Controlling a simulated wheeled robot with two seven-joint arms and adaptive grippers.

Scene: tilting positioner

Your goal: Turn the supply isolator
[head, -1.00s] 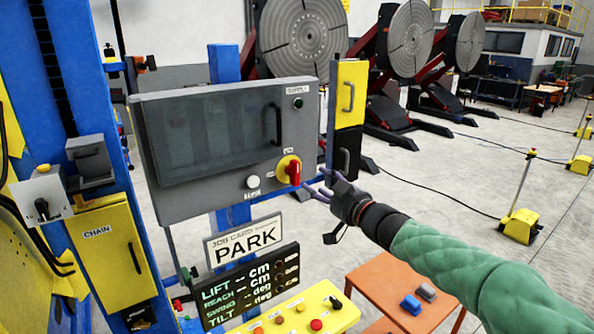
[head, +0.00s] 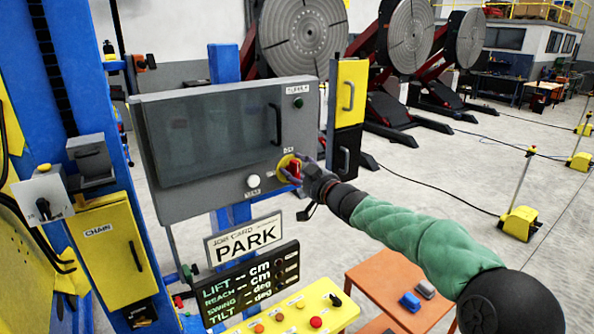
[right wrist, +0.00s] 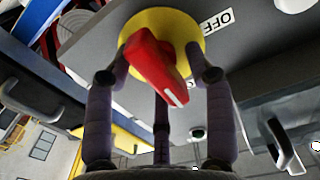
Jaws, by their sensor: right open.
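The supply isolator is a red rotary handle (right wrist: 157,68) on a round yellow plate (right wrist: 190,28), on the lower right of the grey control cabinet (head: 185,200). In the head view the red handle (head: 294,169) is partly covered by my right gripper (head: 303,168). In the right wrist view my right gripper (right wrist: 160,85) is open, with its purple fingers around the handle, one on each side and one below. Whether they touch it I cannot tell. An OFF label (right wrist: 217,20) sits beside the yellow plate. My left gripper is not in view.
A white knob (head: 253,181) is left of the isolator, and a green button (head: 298,102) is above it. A yellow and black box (head: 349,95) with handles stands close on the right. Below are a PARK card (head: 245,239) and a yellow button panel (head: 290,312).

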